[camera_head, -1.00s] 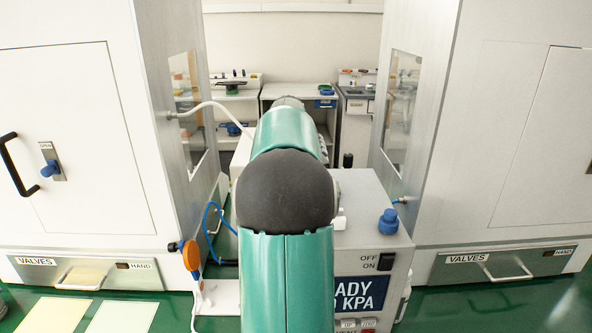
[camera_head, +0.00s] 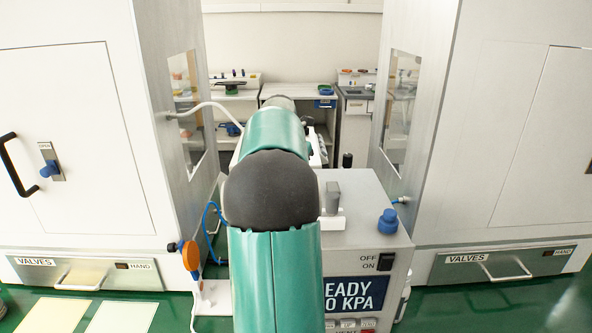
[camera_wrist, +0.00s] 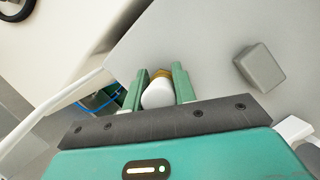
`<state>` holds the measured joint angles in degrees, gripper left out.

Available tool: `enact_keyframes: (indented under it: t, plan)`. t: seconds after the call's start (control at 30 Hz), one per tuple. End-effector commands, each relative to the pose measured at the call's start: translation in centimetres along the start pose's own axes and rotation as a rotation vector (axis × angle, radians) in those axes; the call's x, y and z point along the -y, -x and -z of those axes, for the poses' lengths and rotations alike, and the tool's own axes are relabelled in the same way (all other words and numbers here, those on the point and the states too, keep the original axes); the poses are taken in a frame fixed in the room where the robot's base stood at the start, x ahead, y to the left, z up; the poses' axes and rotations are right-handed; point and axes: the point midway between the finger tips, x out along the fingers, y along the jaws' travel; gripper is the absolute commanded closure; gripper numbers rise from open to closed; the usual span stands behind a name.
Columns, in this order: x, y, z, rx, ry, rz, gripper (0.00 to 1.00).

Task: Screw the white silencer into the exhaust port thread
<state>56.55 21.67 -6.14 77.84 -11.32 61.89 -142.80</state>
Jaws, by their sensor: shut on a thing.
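The white silencer (camera_wrist: 157,94) is between the two green fingers of my gripper (camera_wrist: 157,88) in the wrist view. The gripper is shut on it. A brass-coloured part (camera_wrist: 160,74) shows at the silencer's far end, against the grey face of the machine. I cannot tell whether its thread touches or sits in a port. The exhaust port itself is not visible. In the head view my own arm hides the gripper and the silencer. The grey press unit (camera_head: 365,220) stands under and right of my arm, with a display (camera_head: 356,293) on its front.
A grey block (camera_wrist: 259,68) stands right of the fingers; it also shows in the head view (camera_head: 333,197). A blue knob (camera_head: 388,222) is on the unit's top. White cabinets stand at left (camera_head: 60,130) and right (camera_head: 510,130). A white hose (camera_head: 205,106) runs behind my arm.

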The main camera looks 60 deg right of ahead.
Motion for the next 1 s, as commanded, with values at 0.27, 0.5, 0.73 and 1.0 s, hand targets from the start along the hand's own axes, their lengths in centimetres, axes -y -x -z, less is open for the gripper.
enact_keyframes:
  t: [0.27, 0.5, 0.73, 1.0]
  plan:
    - [-0.05, -0.11, 0.27, -0.007, -0.04, 0.02, 0.86]
    - [0.07, -0.12, 0.34, -0.009, -0.137, 0.06, 0.86]
    - [-0.01, -0.17, 0.45, -0.012, -0.161, 0.071, 0.86]
    - [0.13, -0.15, 0.4, -0.009, -0.274, 0.118, 0.85]
